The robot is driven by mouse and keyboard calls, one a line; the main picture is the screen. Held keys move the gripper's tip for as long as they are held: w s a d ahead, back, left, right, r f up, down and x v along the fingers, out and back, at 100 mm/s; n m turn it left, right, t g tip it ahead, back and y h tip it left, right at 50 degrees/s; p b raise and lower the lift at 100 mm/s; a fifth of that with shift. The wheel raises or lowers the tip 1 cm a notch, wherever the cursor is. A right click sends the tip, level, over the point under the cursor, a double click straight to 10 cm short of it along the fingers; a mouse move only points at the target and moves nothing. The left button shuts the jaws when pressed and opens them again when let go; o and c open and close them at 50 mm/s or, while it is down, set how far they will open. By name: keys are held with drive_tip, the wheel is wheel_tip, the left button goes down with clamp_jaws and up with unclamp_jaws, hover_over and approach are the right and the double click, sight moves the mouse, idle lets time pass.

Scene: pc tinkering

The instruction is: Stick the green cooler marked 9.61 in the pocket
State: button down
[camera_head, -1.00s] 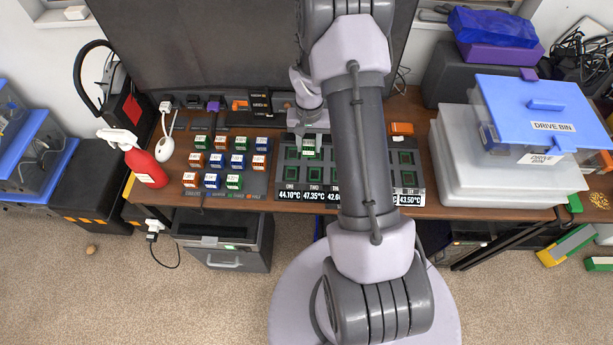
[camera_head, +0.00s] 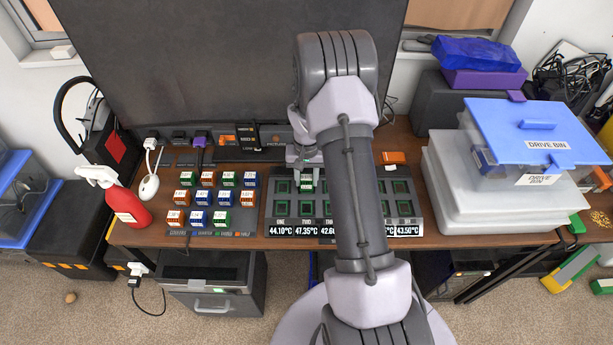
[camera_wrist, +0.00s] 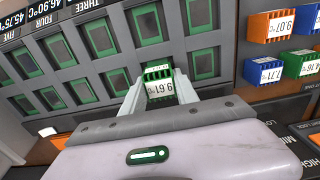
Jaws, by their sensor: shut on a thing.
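The green cooler marked 9.61 (camera_wrist: 158,87) is held in my gripper (camera_wrist: 160,92); its white label reads upside down in the wrist view. My gripper is shut on it. In the head view the cooler (camera_head: 306,185) is over the far row of the pocket board (camera_head: 272,229), in the column labelled TWO. In the wrist view it lies between two green-rimmed pockets, one on the left (camera_wrist: 117,82) and one on the right (camera_wrist: 205,63). The pocket beneath it is hidden; I cannot tell whether its lower end is inside. My arm hides the board's middle columns.
Several orange, blue and green coolers stand on a dark rack (camera_head: 182,233) left of the board. A red spray bottle (camera_head: 130,213) stands further left. White bins with a blue drive bin (camera_head: 543,125) fill the right. An orange block (camera_head: 393,157) lies behind the board.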

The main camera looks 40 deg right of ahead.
sight(306, 178)
drive_tip(key=shift+f, duration=0.35)
idle(0.5)
drive_tip(key=c, duration=0.9)
unclamp_jaws()
drive_tip(key=shift+o, duration=0.2)
wheel_tip(306, 178, up, 18)
drive_tip(key=p, duration=0.4)
drive_tip(key=shift+f+p, duration=0.25)
drive_tip(key=shift+p, duration=0.15)
